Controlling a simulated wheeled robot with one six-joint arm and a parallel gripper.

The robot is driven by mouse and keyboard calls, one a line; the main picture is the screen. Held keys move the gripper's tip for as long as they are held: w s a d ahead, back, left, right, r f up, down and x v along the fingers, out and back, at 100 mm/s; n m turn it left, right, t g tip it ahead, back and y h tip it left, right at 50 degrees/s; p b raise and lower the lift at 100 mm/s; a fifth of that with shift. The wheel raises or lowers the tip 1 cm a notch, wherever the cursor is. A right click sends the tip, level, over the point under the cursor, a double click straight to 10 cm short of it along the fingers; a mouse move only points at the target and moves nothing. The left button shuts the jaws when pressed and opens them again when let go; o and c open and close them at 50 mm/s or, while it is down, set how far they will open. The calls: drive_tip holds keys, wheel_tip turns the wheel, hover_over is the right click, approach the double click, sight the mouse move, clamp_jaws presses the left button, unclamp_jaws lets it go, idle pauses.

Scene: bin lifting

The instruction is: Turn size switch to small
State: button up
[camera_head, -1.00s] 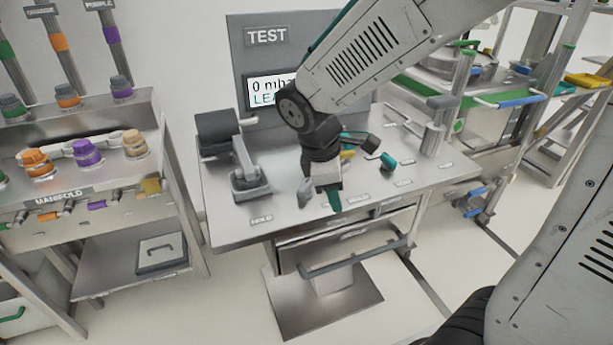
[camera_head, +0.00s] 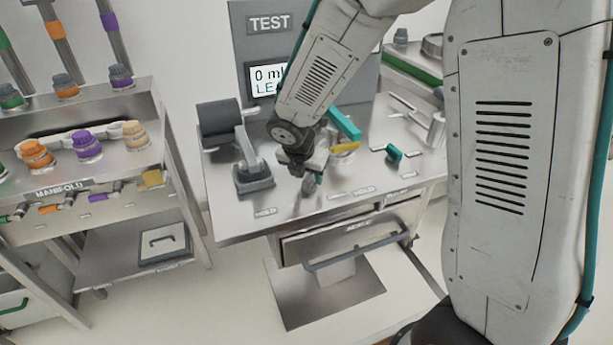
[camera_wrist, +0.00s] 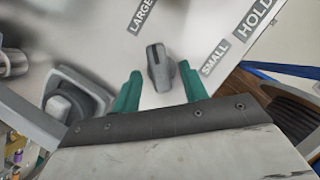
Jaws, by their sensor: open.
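The size switch (camera_wrist: 160,68) is a grey knob on the metal bench top, seen in the wrist view between the LARGE label (camera_wrist: 142,14) and the SMALL label (camera_wrist: 214,58). Its pointed end is toward the top of the picture, and it does not line up with the SMALL label. In the head view the switch (camera_head: 309,184) shows just below my gripper (camera_head: 305,165). In the wrist view my gripper (camera_wrist: 160,88) is open, with one teal finger on each side of the knob and a visible gap on both sides.
A grey clamp device with a dark roller (camera_head: 218,122) stands left of the switch. A teal handle (camera_head: 394,153) lies to the right. The test display (camera_head: 268,80) stands behind. A drawer (camera_head: 345,232) is under the bench front, and a manifold rack (camera_head: 75,215) stands at the left.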

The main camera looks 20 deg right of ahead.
drive_tip(key=shift+w+d+f, duration=0.1)
drive_tip(key=shift+f, duration=0.45)
drive_tip(key=shift+c, duration=0.3)
clamp_jaws()
